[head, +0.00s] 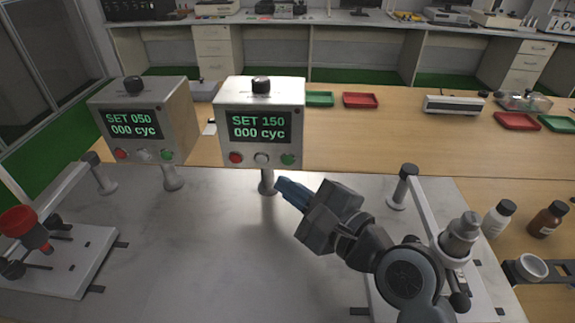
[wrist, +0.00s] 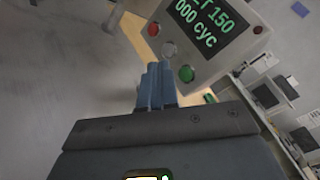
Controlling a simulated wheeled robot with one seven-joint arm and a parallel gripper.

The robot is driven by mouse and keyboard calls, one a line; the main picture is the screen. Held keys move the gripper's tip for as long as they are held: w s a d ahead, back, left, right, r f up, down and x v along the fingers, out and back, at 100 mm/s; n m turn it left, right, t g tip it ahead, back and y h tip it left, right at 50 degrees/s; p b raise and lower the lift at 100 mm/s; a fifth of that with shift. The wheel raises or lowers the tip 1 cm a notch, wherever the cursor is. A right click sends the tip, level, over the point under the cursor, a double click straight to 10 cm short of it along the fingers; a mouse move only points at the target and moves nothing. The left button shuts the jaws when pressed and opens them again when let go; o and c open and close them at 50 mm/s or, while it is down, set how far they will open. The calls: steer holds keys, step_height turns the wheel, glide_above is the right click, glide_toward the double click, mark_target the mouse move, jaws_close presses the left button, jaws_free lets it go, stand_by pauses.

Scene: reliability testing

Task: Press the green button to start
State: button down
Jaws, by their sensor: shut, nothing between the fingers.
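Two control boxes stand on posts. The right box (head: 262,95) reads "SET 150, 000 cyc" and has a red, a white and a green button (head: 288,160) below its display. The left box (head: 143,90) reads "SET 050, 000 cyc" and has its own green button (head: 167,155) at the right of its row. My gripper (head: 281,187) is shut and empty, below and in front of the right box. In the wrist view the blue fingertips (wrist: 157,68) lie just left of the right box's green button (wrist: 187,74), below its white button (wrist: 170,49). I see no clear contact.
A test rig with a red knob (head: 18,221) stands at the left. Another rig with a metal cylinder (head: 460,236) stands at the right, close to my arm. The middle of the grey plate (head: 205,250) is clear.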

mark_target(288, 161)
steer(key=shift+w, duration=1.35)
stand_by(1.1)
steer(key=shift+w, duration=0.4)
